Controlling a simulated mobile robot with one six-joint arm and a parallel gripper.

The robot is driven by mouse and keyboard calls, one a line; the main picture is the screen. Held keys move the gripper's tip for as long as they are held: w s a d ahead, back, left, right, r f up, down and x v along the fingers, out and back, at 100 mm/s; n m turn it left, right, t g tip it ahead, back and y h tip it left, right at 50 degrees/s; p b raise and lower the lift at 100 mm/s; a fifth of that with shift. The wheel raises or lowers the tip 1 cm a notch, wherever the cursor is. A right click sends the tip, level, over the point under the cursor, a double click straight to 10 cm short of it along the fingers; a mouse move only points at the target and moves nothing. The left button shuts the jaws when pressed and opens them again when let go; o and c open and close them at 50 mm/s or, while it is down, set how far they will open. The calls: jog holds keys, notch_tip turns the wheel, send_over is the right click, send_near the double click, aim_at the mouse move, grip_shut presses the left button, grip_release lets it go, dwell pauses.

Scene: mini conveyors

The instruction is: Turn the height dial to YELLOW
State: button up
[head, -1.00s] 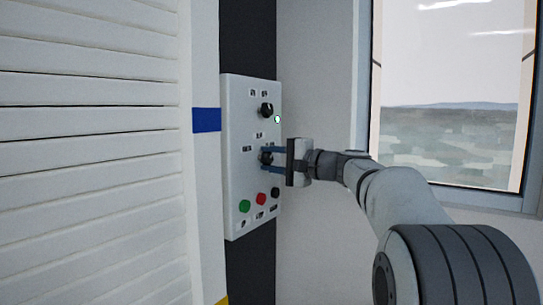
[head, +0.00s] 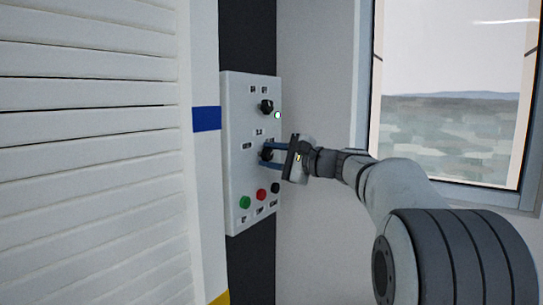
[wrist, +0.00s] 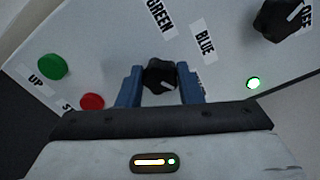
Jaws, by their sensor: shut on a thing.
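The height dial (head: 266,152) is a black knob in the middle of the white control panel (head: 234,175). My gripper (head: 272,156) reaches it from the right, its blue fingers on either side of the knob. In the wrist view the dial (wrist: 159,75) sits between the two fingers, and my gripper (wrist: 160,84) is shut on it. Labels GREEN (wrist: 160,17) and BLUE (wrist: 203,42) stand beyond the dial. Another label by the right finger is mostly hidden. I see no readable YELLOW label, and the dial's pointer is not clear.
A second black dial (head: 266,107) is above, beside a lit indicator (head: 278,115). Below are a green button (head: 244,202), a red button (head: 261,195) and a black one (head: 275,188). A slatted white shutter (head: 90,150) stands left; a window (head: 450,110) is right.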

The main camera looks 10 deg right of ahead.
jog(key=o, duration=1)
jog(key=shift+c, duration=0.2)
jog(key=v, duration=0.7)
jog(key=shift+s+d+b, duration=0.3)
